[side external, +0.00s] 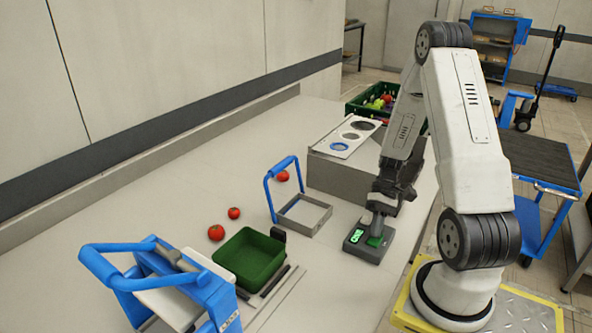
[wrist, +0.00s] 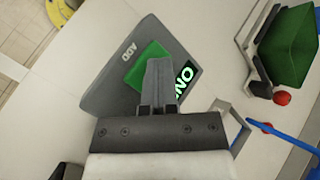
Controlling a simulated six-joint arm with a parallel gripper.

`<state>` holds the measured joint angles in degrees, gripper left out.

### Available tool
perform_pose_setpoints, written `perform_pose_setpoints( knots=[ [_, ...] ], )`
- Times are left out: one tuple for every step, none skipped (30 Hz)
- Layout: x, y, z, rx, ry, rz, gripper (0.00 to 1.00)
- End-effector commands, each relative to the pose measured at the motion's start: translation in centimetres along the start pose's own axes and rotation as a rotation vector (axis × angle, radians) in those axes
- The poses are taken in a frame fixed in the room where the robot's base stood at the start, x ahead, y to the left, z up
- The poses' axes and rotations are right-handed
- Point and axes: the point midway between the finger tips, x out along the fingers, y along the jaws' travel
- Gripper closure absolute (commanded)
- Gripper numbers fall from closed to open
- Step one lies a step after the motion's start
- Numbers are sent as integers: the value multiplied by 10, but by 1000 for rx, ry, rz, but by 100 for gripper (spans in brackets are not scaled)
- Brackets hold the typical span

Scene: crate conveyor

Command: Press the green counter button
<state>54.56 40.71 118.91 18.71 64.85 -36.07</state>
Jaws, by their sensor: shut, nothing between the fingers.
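The counter is a dark grey box (side external: 358,250) on the table in front of my arm. Its green button (side external: 373,241) is on the right part of the top, and a lit green display (side external: 356,236) is on the left. In the wrist view the green button (wrist: 137,72) lies next to the word ADD, and the display (wrist: 185,77) is partly hidden by my fingers. My gripper (side external: 377,234) is shut and empty, pointing down with its tips over the button. The fingers cover part of the button; I cannot tell whether they touch it.
A green tray (side external: 248,258) and a blue-handled metal frame (side external: 303,215) stand left of the counter. Tomatoes (side external: 216,232) lie loose on the table. A grey box with a round-holed panel (side external: 345,138) and a produce crate (side external: 358,108) stand behind.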

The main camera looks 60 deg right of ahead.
Motion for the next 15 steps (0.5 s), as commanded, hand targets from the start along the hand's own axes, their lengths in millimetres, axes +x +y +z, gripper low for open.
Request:
perform_pose_setpoints(
  knots=[
    [0,0,0,0,0,0,100],
    [0,0,0,0,0,0,100],
    [0,0,0,0,0,0,100],
    [0,0,0,0,0,0,100],
    [0,0,0,0,0,0,100],
    [0,0,0,0,0,0,100],
    [0,0,0,0,0,0,100],
    [0,0,0,0,0,0,100],
    [-1,-1,1,0,0,0,100],
    [-1,-1,1,0,0,0,100],
    [-2,-1,1,0,0,0,100],
    [-3,-2,2,0,0,0,100],
    [-4,-3,3,0,0,0,100],
    [-4,-3,3,0,0,0,100],
    [-6,-4,4,0,0,0,100]
  ],
)
